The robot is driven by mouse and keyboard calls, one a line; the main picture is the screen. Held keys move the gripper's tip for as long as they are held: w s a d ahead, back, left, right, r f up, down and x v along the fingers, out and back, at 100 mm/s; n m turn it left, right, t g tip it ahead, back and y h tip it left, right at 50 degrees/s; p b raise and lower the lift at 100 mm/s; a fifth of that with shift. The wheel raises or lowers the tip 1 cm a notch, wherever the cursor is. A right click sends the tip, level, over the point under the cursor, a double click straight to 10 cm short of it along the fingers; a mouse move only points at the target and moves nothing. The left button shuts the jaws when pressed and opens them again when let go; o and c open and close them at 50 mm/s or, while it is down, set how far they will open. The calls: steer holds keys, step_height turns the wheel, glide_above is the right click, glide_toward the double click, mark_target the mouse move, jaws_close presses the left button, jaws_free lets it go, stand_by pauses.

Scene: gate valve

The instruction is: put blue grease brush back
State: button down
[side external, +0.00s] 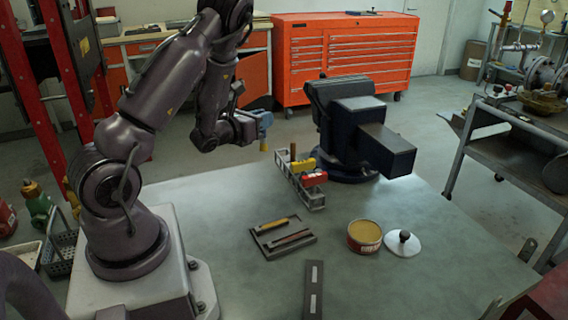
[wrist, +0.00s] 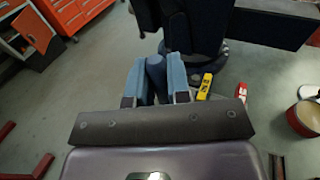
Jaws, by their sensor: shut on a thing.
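My gripper (side external: 265,122) is raised above the bench, at the left of the vise. In the wrist view its two blue fingers (wrist: 157,80) are shut on the dark blue handle of the blue grease brush (wrist: 155,68). In the side view a tan tip of the brush (side external: 264,146) shows below the fingers; the rest is hidden. A metal rack (side external: 312,197) on the bench holds a yellow item (side external: 303,165), a red item (side external: 315,178) and a brown upright piece (side external: 293,152). The rack is to the right of the gripper and lower, apart from the brush.
A large dark vise (side external: 350,115) stands right behind the rack. A grease tin (side external: 365,235), its white lid (side external: 402,245) and a dark tray (side external: 302,240) with two slim tools lie nearer the front. The bench between my base and the rack is clear.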

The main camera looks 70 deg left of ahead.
steer(key=shift+s+a+r+y, duration=0.15)
steer(key=shift+a+r+y, duration=0.2)
steer(key=shift+y, duration=0.15)
steer(key=shift+f, duration=0.1)
steer(key=shift+w+a+f, duration=1.55)
steer(key=shift+w+f, duration=0.15)
steer(key=shift+f, duration=0.45)
steer(key=shift+w+a+f, duration=1.6)
steer(key=shift+w+f, duration=0.15)
steer(key=shift+f, duration=0.35)
steer(key=shift+w+a+f, duration=1.55)
steer(key=shift+w+f, duration=0.15)
steer(key=shift+f, duration=0.45)
steer(key=shift+f, duration=0.15)
steer(key=c, duration=1.1)
jaws_free()
